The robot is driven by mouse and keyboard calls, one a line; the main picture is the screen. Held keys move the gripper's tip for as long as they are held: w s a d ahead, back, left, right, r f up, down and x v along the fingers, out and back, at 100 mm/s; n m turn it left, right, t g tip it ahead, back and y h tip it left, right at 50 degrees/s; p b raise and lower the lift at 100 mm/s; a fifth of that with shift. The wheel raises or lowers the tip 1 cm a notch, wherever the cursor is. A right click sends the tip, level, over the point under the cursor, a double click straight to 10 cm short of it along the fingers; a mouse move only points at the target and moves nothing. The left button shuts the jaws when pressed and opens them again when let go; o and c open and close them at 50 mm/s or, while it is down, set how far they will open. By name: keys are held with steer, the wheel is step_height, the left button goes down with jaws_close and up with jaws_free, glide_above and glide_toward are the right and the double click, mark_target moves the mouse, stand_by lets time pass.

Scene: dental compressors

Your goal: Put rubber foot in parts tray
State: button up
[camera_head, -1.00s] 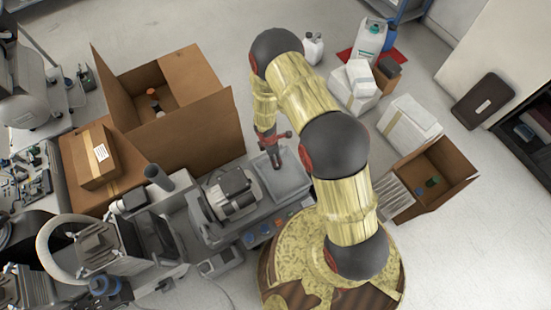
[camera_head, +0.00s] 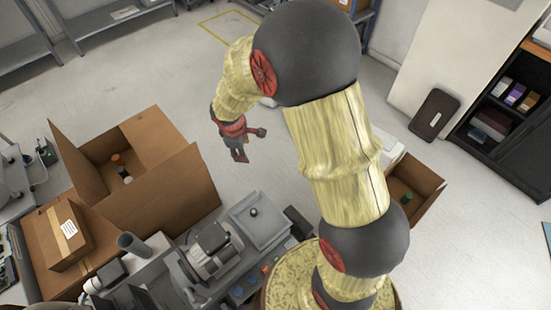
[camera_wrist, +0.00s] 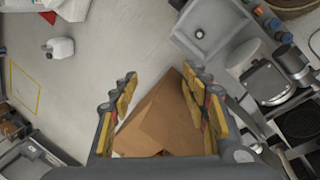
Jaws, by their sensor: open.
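The parts tray (camera_head: 270,238) is a shallow grey tray at the right end of the bench. A small dark round piece, which looks like the rubber foot (camera_head: 253,211), lies inside it. In the wrist view the tray (camera_wrist: 222,20) is at the upper right with the dark rubber foot (camera_wrist: 199,33) in it. My gripper (camera_head: 240,156) is raised, beyond and clear of the tray. In the wrist view my gripper (camera_wrist: 160,78) has its yellow-padded fingers wide apart with nothing held between them.
A compressor unit (camera_head: 212,250) stands on the bench left of the tray. A large open cardboard box (camera_head: 165,195) stands at the left; cardboard (camera_wrist: 165,120) shows beyond my fingers in the wrist view. Another open box (camera_head: 425,177) is at the right. The floor behind is mostly clear.

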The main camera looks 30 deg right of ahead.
steer(key=s+r+m+t, duration=0.1)
steer(key=s+r+m, duration=0.3)
steer(key=r, duration=0.6)
steer(key=s+r+m+t, duration=0.1)
steer(key=s+r+m, duration=0.1)
steer(key=s+r, duration=0.6)
steer(key=s+r+m+y, duration=0.1)
steer(key=s+r+m, duration=0.1)
steer(key=s+r, duration=0.2)
steer(key=s+a+r+m+t+y, duration=0.1)
steer(key=s+r, duration=0.3)
steer(key=s, duration=0.5)
steer(key=shift+a+r+m, duration=0.2)
steer(key=shift+a+m, duration=0.1)
steer(key=shift+m, duration=0.4)
